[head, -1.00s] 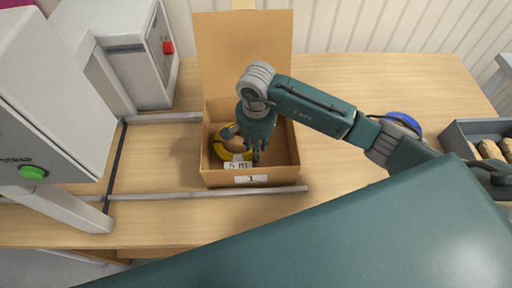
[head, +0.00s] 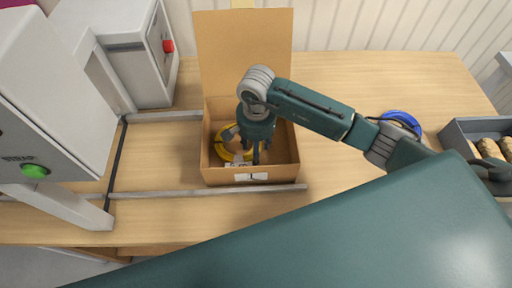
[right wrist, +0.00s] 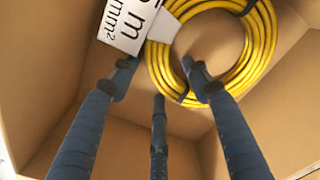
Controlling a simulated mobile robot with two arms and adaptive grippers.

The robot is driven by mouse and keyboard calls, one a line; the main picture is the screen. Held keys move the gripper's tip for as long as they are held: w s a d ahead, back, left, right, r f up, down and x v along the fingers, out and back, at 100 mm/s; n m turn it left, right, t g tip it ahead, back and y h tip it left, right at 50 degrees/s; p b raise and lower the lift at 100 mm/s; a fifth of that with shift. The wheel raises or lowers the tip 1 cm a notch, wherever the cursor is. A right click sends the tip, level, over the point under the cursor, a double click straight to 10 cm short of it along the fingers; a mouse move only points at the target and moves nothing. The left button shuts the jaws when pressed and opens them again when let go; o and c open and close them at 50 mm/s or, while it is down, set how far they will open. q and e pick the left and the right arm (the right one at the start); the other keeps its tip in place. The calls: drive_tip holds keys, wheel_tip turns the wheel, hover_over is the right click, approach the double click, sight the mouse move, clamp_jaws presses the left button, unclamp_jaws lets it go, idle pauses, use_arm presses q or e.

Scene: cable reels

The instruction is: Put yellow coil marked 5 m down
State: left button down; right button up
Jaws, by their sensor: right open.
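The yellow coil (head: 229,147) lies inside an open cardboard box (head: 216,178) marked 1. In the right wrist view the coil (right wrist: 262,48) has dark ties and a white label (right wrist: 131,27) whose visible part reads "m" and "mm²". My right gripper (head: 256,158) reaches down into the box over the coil and hides part of it. In the right wrist view its fingers (right wrist: 160,85) are spread apart beside and over the coil's near edge, with nothing between them. Whether a fingertip touches the coil I cannot tell. My left gripper is not in view.
The box's flap (head: 245,50) stands up at the back. Metal rails (head: 165,193) run along the table. A grey machine with a green button (head: 34,171) stands left. A blue coil (head: 402,118) and a grey bin (head: 456,140) lie right. The table behind the arm is clear.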

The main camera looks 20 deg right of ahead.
wheel_tip(320, 180, up, 12)
drive_tip(key=b, duration=0.4)
idle(0.4)
